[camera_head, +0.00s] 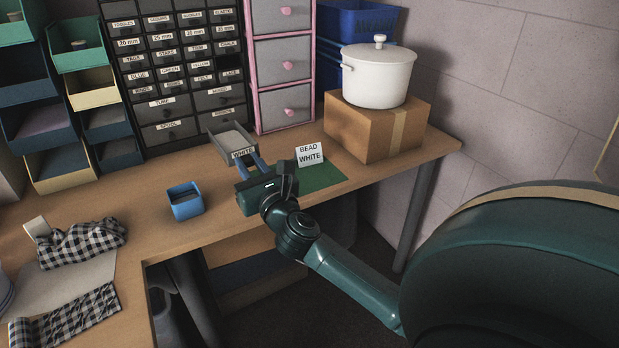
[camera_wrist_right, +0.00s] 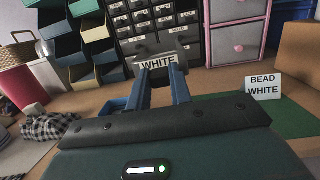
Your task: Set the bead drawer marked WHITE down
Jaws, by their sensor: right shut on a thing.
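The grey bead drawer marked WHITE (camera_head: 231,140) is in front of the dark drawer cabinet, its label facing me. My right gripper (camera_head: 250,166) is shut on the front of the drawer. In the right wrist view the two blue fingers (camera_wrist_right: 166,80) reach to the WHITE label, and most of the drawer (camera_wrist_right: 158,59) is hidden behind its front. I cannot tell how high the drawer is above the table. A green mat (camera_head: 323,177) lies to the right, with a card (camera_head: 310,155) reading BEAD WHITE at its back. My left gripper is not in view.
The labelled cabinet (camera_head: 172,100) has a dark empty slot at its right side. A blue open box (camera_head: 185,201) stands left of my gripper. A pink-framed drawer unit (camera_head: 283,75), a cardboard box (camera_head: 372,128) and a white pot (camera_head: 378,78) stand behind the mat.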

